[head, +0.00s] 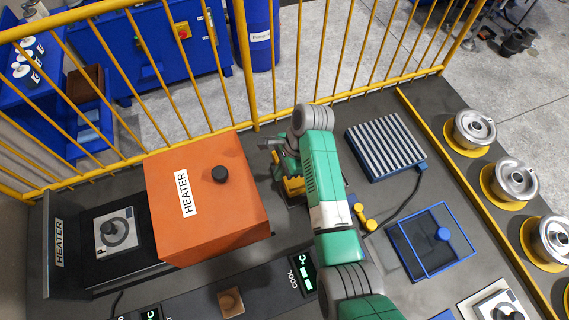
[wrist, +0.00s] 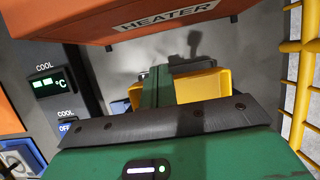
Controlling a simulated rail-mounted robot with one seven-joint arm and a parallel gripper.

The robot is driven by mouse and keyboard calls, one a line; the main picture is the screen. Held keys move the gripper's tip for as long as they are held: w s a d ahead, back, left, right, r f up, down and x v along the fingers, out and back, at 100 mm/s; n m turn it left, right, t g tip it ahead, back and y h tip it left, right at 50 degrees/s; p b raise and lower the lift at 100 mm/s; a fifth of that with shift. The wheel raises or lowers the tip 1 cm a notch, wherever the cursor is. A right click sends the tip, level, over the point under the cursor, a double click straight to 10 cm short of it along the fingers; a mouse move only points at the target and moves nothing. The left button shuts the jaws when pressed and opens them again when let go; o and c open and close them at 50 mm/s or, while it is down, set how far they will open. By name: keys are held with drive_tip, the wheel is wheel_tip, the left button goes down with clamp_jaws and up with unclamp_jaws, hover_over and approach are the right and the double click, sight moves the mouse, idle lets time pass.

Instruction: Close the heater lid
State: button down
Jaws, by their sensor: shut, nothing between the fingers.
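The heater lid (head: 220,215) is an orange box with a black knob on top and a white HEATER label. In the head view it sits to the right of the black heater base (head: 97,278), leaving the base's left part uncovered. A metal mould plate (head: 116,232) with a knob and a letter P lies on that uncovered part. My gripper (head: 281,163) is just right of the lid, low beside it. It is shut and empty. In the wrist view the lid (wrist: 160,22) fills the top, close in front of my gripper (wrist: 165,72). I cannot tell whether they touch.
A yellow railing (head: 258,130) runs along the back. A striped cooling rack (head: 385,146) and a blue-framed box (head: 432,242) stand to the right. A COOL display (head: 304,272) is in front. Metal spools (head: 474,130) line the right edge.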

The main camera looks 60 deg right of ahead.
drive_tip(key=w+a+f, duration=0.2)
drive_tip(key=a, duration=0.1)
drive_tip(key=w+a+f+b, duration=0.1)
drive_tip(key=shift+a, duration=0.15)
drive_tip(key=shift+r, duration=0.1)
